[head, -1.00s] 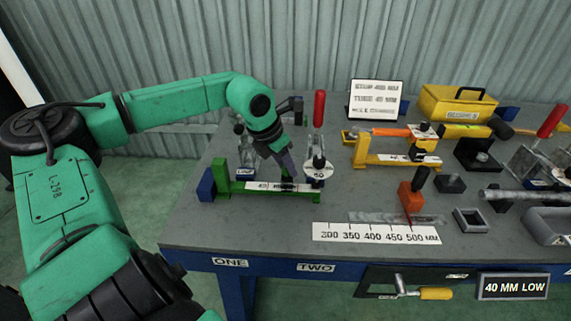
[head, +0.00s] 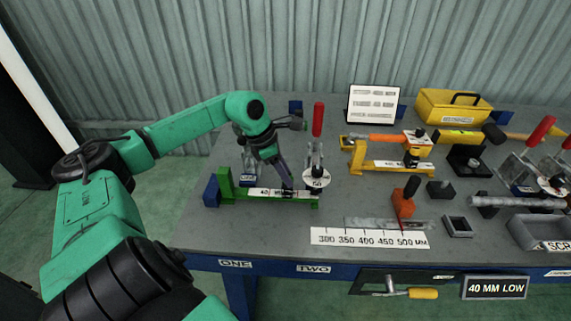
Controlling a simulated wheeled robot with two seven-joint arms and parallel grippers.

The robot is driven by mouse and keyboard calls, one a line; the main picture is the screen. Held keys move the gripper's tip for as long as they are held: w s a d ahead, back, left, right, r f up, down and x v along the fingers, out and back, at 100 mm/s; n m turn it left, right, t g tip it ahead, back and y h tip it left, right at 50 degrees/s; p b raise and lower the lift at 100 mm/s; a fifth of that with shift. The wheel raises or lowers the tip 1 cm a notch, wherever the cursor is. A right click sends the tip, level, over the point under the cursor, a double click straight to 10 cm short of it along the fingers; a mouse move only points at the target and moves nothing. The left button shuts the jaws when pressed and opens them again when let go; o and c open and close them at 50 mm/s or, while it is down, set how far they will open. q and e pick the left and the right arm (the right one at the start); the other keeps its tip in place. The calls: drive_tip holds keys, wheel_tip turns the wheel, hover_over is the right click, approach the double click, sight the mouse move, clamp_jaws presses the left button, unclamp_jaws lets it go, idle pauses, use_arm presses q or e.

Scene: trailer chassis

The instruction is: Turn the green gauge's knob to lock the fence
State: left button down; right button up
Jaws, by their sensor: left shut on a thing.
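The green gauge (head: 227,188) lies near the left part of the bench, with a white scale strip along its bar and a blue block at its left end. My left gripper (head: 288,187) points down onto the right half of the gauge's bar. Its fingers are shut on the gauge's small dark knob, which they mostly hide. I cannot tell how far the knob is turned. My right gripper is not in view.
A red-handled toggle clamp (head: 318,120) stands just right of my left gripper. A yellow gauge (head: 388,165) and an orange block (head: 404,203) with a dark knob stand further right. A ruler strip (head: 369,238) lies in front. The bench's front left is clear.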

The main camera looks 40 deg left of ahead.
use_arm(q)
drive_tip(key=shift+w+r+m+h+p, duration=0.2)
drive_tip(key=shift+m+h+p, duration=0.1)
drive_tip(key=shift+m, duration=0.6)
drive_tip(key=m, duration=0.1)
drive_tip(key=m+g, duration=0.1)
drive_tip(key=m, duration=0.1)
drive_tip(key=shift+a+m+g+h, duration=0.1)
drive_tip(key=shift+m+g+h, duration=0.2)
drive_tip(key=m+g, duration=0.1)
drive_tip(key=m, duration=0.1)
drive_tip(key=m+g, duration=0.1)
drive_tip(key=m, duration=0.2)
drive_tip(key=shift+w+f+m+p, duration=0.1)
drive_tip(key=shift+w+m+p, duration=0.05)
drive_tip(key=shift+m+p, duration=0.15)
drive_tip(key=c, duration=0.5)
unclamp_jaws()
